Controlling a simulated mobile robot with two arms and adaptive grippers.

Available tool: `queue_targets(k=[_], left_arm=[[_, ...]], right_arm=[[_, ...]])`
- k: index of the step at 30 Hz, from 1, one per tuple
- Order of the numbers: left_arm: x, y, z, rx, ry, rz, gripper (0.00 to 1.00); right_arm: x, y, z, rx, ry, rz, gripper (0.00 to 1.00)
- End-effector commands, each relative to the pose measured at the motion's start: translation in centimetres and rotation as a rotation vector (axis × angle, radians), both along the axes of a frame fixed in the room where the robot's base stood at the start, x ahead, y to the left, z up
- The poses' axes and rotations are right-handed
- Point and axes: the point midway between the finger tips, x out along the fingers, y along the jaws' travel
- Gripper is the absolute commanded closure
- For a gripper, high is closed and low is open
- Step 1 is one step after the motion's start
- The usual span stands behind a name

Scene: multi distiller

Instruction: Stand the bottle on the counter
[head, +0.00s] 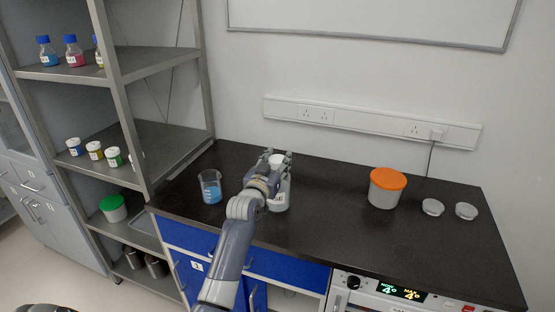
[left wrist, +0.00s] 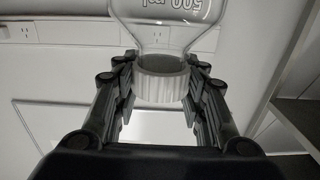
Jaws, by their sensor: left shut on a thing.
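The bottle is clear glass with a white cap, and it stands about upright at the counter's middle in the head view (head: 281,201). Its cap (left wrist: 160,86) and glass body (left wrist: 168,12) show large in the left wrist view, where the "500 ml" print is upside down. My left gripper (head: 277,160) is shut on the bottle around the cap and neck, with a finger on each side. My arm hides part of the bottle. I cannot tell whether its base touches the black counter (head: 335,250). My right gripper is not in view.
A beaker of blue liquid (head: 211,188) stands just left of the bottle. A white tub with an orange lid (head: 387,188) and two small round pale things (head: 433,207) are to the right. A metal shelf rack (head: 150,165) stands left. The counter between bottle and tub is clear.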

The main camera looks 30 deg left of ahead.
Motion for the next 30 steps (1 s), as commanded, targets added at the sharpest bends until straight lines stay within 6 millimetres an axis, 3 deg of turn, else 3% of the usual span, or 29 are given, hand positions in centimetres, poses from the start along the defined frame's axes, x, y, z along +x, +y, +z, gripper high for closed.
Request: queue_targets(k=[8,9,11,23,30], left_arm=[[0.0,0.0,0.2,0.002,-0.009,0.000,1.00],[0.0,0.0,-0.2,0.000,0.000,0.000,0.54],[0.0,0.0,-0.2,0.000,0.000,0.000,0.41],[0.0,0.0,0.2,-0.001,0.000,0.000,0.41],[-2.8,-0.7,-0.2,0.000,0.001,-0.001,0.41]], right_arm=[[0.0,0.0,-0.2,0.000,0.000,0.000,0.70],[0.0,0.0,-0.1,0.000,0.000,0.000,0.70],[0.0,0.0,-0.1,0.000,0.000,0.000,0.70],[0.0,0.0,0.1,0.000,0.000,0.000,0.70],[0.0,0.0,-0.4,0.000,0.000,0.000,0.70]])
